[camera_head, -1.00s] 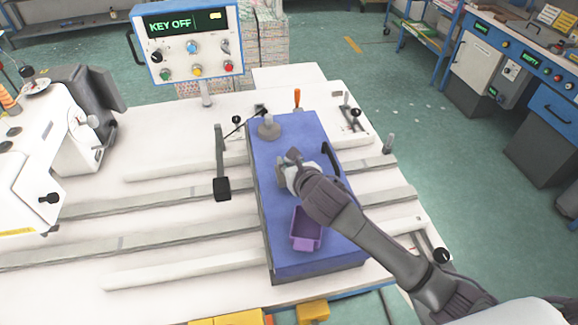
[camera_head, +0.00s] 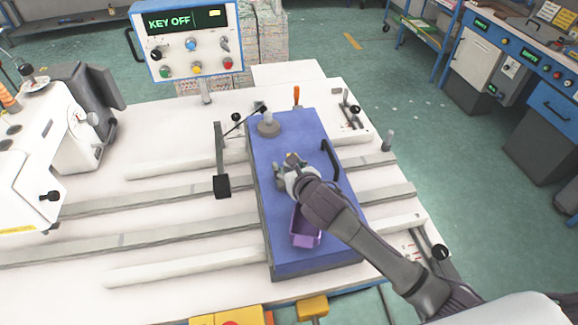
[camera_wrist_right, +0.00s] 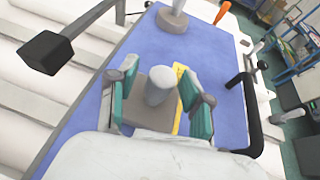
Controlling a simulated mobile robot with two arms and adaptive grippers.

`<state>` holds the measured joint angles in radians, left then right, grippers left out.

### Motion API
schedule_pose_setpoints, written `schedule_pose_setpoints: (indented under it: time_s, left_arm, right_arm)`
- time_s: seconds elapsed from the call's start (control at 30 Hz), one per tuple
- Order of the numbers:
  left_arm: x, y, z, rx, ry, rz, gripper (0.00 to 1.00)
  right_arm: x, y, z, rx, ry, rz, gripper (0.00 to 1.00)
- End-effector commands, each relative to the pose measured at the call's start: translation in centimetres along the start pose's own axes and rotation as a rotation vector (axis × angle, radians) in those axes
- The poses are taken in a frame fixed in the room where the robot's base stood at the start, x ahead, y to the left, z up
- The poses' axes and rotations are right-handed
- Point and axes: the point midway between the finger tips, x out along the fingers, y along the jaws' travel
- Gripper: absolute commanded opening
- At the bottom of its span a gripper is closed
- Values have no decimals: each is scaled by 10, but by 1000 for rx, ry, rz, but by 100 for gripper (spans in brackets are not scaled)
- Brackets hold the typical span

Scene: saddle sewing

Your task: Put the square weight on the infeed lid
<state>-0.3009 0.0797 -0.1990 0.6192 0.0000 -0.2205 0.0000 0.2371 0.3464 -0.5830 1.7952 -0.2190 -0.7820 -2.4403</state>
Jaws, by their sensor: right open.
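The square weight (camera_wrist_right: 150,114) has a flat grey-brown base and an upright grey round knob. In the right wrist view it is on the blue lid (camera_wrist_right: 226,75), between my open fingers. My right gripper (camera_wrist_right: 162,97) has teal pads on either side of the weight, with gaps around the knob. In the head view my right gripper (camera_head: 288,168) is over the middle of the blue lid (camera_head: 285,245) and mostly hides the weight. My left gripper is not in view.
A round grey weight (camera_head: 268,126) stands at the lid's far end. A purple tray (camera_head: 305,234) lies on its near part, partly behind my arm. A black handle (camera_head: 330,160) rises at the right. A yellow strip (camera_wrist_right: 181,98) shows beside the square weight. A black-ended lever (camera_head: 222,187) stands left.

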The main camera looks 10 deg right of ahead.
Motion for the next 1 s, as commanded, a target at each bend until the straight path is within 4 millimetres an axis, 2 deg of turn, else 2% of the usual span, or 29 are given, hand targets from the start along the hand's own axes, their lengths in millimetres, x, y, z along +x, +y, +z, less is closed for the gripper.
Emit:
schedule_pose_setpoints:
  time_s: [0.17,0.5,0.7,1.0]
  left_arm:
    - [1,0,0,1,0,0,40]
    - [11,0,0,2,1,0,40]
    - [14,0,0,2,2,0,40]
    - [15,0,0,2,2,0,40]
  right_arm:
    - [-10,0,2,-1,-1,1,50]
    - [-79,0,0,-3,-1,2,50]
    - [-110,0,2,-1,-1,1,50]
    - [-122,0,2,1,0,0,50]
